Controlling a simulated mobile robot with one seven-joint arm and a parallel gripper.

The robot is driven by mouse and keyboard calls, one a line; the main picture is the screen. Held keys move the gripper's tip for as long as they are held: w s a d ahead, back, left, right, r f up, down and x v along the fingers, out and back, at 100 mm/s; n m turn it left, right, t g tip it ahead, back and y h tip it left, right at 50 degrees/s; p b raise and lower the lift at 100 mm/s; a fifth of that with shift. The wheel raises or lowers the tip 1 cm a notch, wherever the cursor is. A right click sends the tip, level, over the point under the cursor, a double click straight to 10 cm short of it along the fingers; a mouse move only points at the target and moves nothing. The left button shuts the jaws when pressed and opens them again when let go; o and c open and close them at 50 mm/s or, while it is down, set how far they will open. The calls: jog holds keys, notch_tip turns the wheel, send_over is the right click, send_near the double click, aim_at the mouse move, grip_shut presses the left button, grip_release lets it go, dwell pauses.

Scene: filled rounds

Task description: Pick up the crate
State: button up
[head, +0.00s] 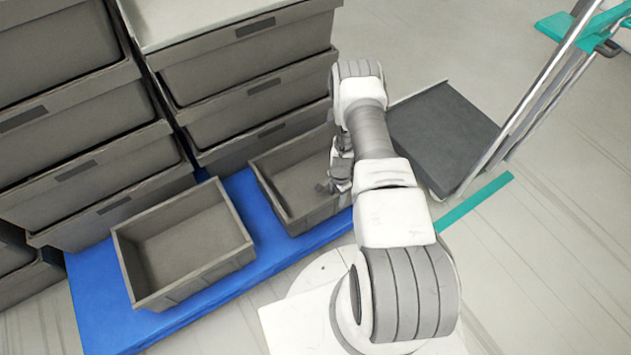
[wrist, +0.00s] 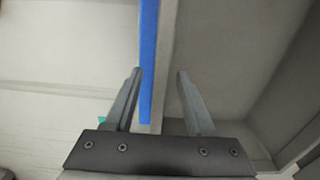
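Two open, empty grey crates sit on the blue platform (head: 105,300). The right crate (head: 305,220) is partly hidden by my arm. The left crate (head: 195,282) is in full view. My gripper (head: 327,187) is at the right crate's right side. In the wrist view my gripper (wrist: 160,73) is open, with the crate's rim (wrist: 167,40) running between its two fingers. The right finger is over the crate's inside, the left finger over its outside. I cannot tell whether either finger touches the wall.
Tall stacks of grey crates (head: 245,85) stand close behind both crates. A cart with a dark deck (head: 440,130) and metal uprights stands to the right of my arm. A teal floor strip (head: 475,200) lies in front of it.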

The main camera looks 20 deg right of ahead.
grip_shut()
dwell(1.2)
